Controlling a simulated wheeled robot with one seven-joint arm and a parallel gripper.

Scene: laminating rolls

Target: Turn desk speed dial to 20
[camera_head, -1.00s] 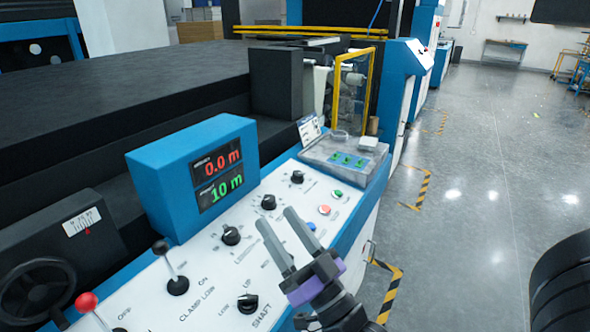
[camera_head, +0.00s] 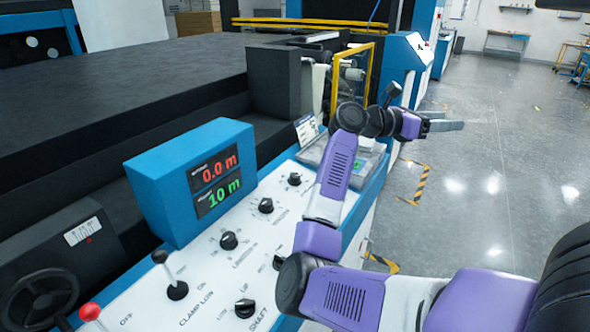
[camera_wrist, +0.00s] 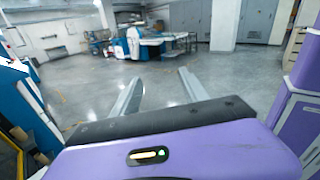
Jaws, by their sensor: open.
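The white control desk (camera_head: 205,270) has several black knobs along its sloped top. One black knob (camera_head: 229,240) is at the middle left, a second (camera_head: 266,206) is farther up, and a third (camera_head: 294,179) is near the far end. Their scale numbers are too small to read, so I cannot tell which is the speed dial. My gripper (camera_head: 460,120) is open and empty, raised beyond the desk's far right side over the floor. In the wrist view its two fingers (camera_wrist: 157,92) point across open floor. My arm hides part of the desk's right side.
A blue display box (camera_head: 190,180) shows 0.0 m in red and 10 m in green. A yellow-framed guard (camera_head: 352,85) stands behind. The floor at right is clear.

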